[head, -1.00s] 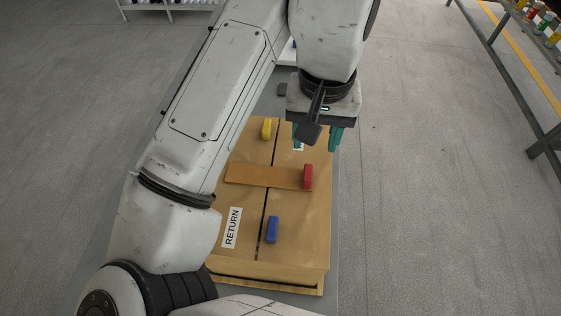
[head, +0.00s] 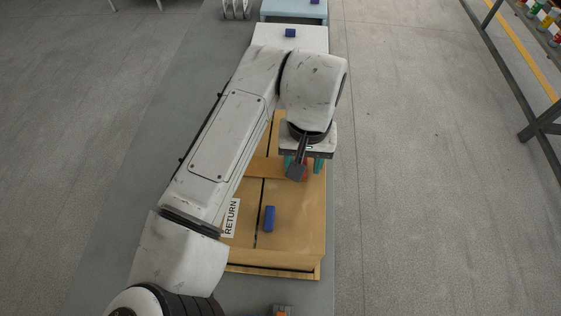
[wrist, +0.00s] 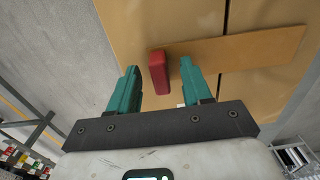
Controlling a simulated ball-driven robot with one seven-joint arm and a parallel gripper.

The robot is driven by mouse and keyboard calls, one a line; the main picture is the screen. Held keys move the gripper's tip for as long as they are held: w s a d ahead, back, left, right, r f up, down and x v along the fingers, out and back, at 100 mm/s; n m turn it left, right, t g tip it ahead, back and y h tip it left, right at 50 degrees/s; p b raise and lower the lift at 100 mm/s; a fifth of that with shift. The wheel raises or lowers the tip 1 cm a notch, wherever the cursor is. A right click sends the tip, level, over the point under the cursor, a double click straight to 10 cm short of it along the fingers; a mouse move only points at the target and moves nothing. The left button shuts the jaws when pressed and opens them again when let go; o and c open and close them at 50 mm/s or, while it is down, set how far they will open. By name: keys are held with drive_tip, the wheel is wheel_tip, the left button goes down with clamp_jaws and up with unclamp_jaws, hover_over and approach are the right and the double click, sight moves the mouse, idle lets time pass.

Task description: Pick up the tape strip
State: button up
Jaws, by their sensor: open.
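The tape strip (head: 264,167) is a flat brown band across the seam of a cardboard box (head: 295,222). A red block (wrist: 158,71) sits at one end of the strip. My gripper (head: 303,167) is open and empty above that end. In the wrist view the red block shows between the teal fingertips, with a gap on each side; I cannot tell whether the tips reach down to its level. In the head view my gripper mostly hides the red block, and my arm hides part of the strip.
A blue block (head: 269,218) and a RETURN label (head: 230,217) are on the near part of the box. Beyond it are a white surface (head: 310,33) and another blue block (head: 290,33). A rack with colored items (head: 545,20) stands at the far right.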

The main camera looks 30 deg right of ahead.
drive_tip(key=shift+f, duration=0.15)
clamp_jaws()
idle(0.4)
